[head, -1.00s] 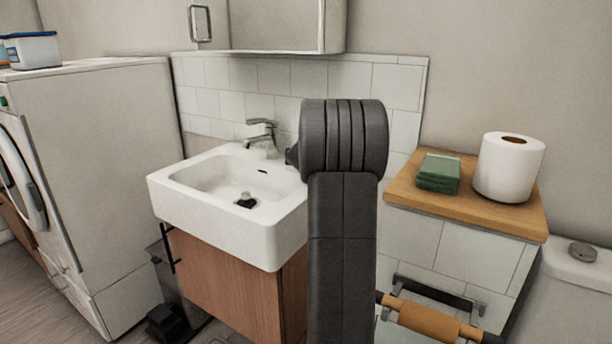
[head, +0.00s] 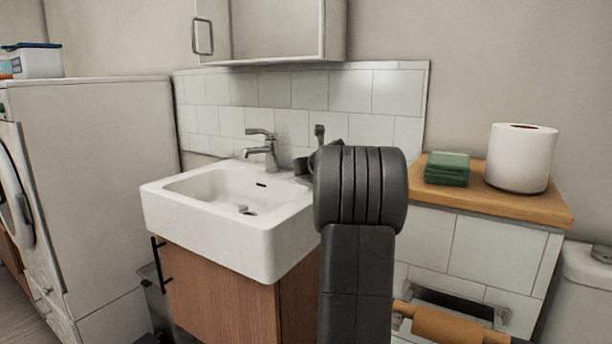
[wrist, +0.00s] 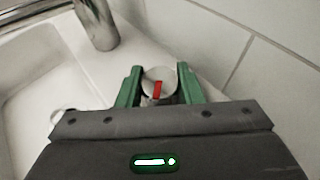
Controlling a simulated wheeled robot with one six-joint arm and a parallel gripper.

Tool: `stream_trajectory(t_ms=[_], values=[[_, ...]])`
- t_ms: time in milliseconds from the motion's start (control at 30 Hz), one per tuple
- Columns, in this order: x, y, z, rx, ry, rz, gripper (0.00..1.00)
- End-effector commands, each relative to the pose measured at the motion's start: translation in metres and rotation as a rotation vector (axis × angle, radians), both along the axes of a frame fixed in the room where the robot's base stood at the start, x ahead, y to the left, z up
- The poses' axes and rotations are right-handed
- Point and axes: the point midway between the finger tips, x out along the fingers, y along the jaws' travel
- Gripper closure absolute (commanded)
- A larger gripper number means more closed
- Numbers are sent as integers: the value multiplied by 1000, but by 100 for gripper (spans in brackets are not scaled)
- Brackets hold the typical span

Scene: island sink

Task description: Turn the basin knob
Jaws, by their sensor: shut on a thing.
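A white round knob (wrist: 166,80) with a red mark shows in the wrist view on the basin's back ledge, beside the tiled wall. My gripper (wrist: 159,69) has its two green fingers on either side of it and is shut on it. The knob's lower part is hidden by my gripper body. In the head view the white basin (head: 262,238) stands over a wooden cabinet with a chrome faucet (head: 266,150) at its back edge. My dark arm hides the basin's back right corner there, and I cannot make out the knob.
A wooden ledge (head: 500,203) with a green folded cloth (head: 447,168) and a paper roll (head: 521,158) is at the right. A mirrored cabinet (head: 272,30) hangs above. A white washing machine (head: 105,170) stands at the left. The faucet base (wrist: 97,25) is close to my gripper.

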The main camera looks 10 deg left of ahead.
Motion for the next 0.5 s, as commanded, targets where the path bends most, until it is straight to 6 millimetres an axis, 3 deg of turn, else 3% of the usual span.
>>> stream_trajectory(t_ms=[500], values=[[-1, 0, -3, -1, 2, 108, 90]])
